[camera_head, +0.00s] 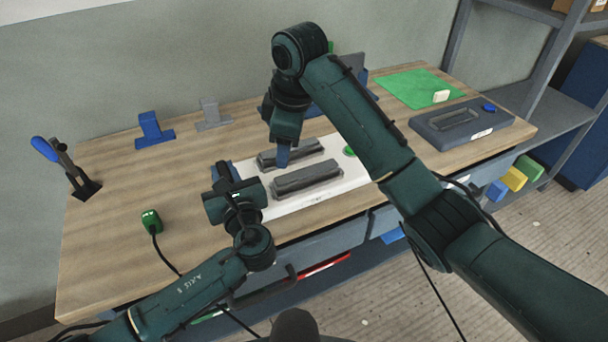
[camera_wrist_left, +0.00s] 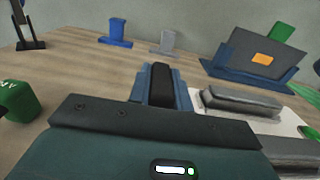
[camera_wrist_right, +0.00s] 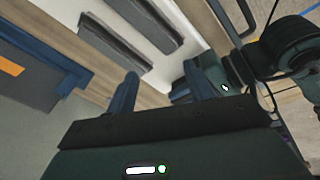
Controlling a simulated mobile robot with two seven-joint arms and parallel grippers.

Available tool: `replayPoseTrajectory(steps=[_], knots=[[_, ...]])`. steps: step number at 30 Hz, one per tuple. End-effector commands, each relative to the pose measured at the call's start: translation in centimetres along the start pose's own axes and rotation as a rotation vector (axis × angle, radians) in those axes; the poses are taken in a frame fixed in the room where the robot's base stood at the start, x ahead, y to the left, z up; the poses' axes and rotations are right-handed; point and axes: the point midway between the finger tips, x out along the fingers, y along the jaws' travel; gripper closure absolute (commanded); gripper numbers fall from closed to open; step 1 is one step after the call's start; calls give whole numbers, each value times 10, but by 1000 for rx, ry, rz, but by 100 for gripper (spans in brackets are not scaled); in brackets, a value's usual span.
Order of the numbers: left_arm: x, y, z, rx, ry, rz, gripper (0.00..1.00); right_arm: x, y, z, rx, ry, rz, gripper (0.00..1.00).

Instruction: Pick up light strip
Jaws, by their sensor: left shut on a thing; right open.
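Two long grey strip-shaped pieces, a rear one (camera_head: 290,153) and a front one (camera_head: 307,178), lie on a white board (camera_head: 345,181). I cannot tell which, if either, is the light strip. My left gripper (camera_head: 225,172) is at the board's left end. My right gripper (camera_head: 283,155) is above the rear grey piece. In the right wrist view its blue fingers (camera_wrist_right: 160,85) are apart, with nothing between them.
A green cabled block (camera_head: 151,221) stands at left. A blue stand (camera_head: 152,130) and a grey stand (camera_head: 212,114) are at the back. A dark mould box (camera_head: 460,122) and green mat (camera_head: 415,88) lie at right.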

Motion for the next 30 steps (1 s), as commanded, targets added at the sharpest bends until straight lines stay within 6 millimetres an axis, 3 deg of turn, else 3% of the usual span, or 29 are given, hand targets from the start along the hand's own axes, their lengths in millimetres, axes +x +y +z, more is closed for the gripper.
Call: replayPoseTrajectory(steps=[6, 13, 24, 30], knots=[[0, 0, -1, 0, 1, 0, 100, -16, 20, 4, -399, -99, -129, 47], [0, 0, -1, 0, 1, 0, 100, -25, 30, 12, -561, -115, -200, 47], [0, 0, 0, 0, 1, 0, 100, 29, 22, 23, -574, -115, -207, 47], [0, 0, 0, 0, 1, 0, 100, 43, 20, 26, -573, -115, -206, 47]])
